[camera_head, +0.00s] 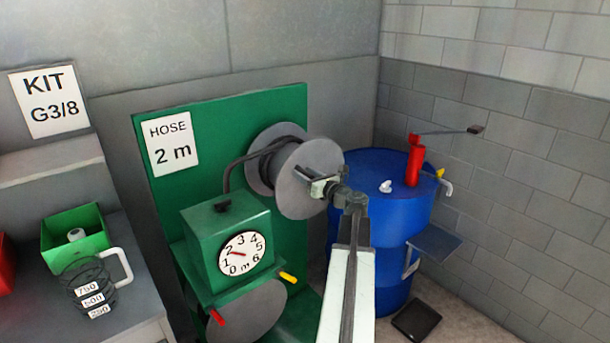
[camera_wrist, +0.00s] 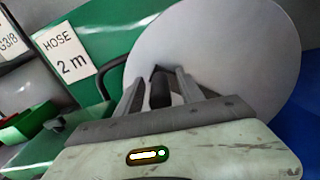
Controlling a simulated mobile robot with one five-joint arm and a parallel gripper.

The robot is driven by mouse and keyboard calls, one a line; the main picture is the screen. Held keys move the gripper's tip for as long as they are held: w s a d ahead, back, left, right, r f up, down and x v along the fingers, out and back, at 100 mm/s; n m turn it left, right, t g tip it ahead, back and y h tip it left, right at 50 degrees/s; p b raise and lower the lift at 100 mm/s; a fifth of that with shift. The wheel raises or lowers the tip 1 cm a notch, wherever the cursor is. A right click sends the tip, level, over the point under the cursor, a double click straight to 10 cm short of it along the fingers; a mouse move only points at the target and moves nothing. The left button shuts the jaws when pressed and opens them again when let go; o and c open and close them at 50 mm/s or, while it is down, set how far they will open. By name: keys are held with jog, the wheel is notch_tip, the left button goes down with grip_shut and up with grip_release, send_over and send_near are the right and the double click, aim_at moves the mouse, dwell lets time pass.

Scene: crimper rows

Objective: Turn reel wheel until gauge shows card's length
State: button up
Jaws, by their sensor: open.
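The reel wheel (camera_head: 305,185) is a grey disc on the green stand (camera_head: 290,110), with dark hose wound behind it. It fills much of the wrist view (camera_wrist: 230,50). My gripper (camera_head: 322,187) is open at the wheel's face. In the wrist view, a dark crank handle (camera_wrist: 160,88) stands between the spread fingers; contact is unclear. The white card (camera_head: 172,144) reads "HOSE 2 m". The round gauge (camera_head: 242,254) on the green box (camera_head: 228,222) is marked 0 to 6 m. Its small red needle points up-left, between 1 and 2, seemingly near 2.
A blue drum (camera_head: 375,235) with a red pump (camera_head: 414,160) stands close right of the reel. Red and yellow handles stick out below the gauge. A shelf at left holds a green bin (camera_head: 75,250) and a clear jug (camera_head: 90,288).

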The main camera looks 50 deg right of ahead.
grip_shut()
dwell(1.3)
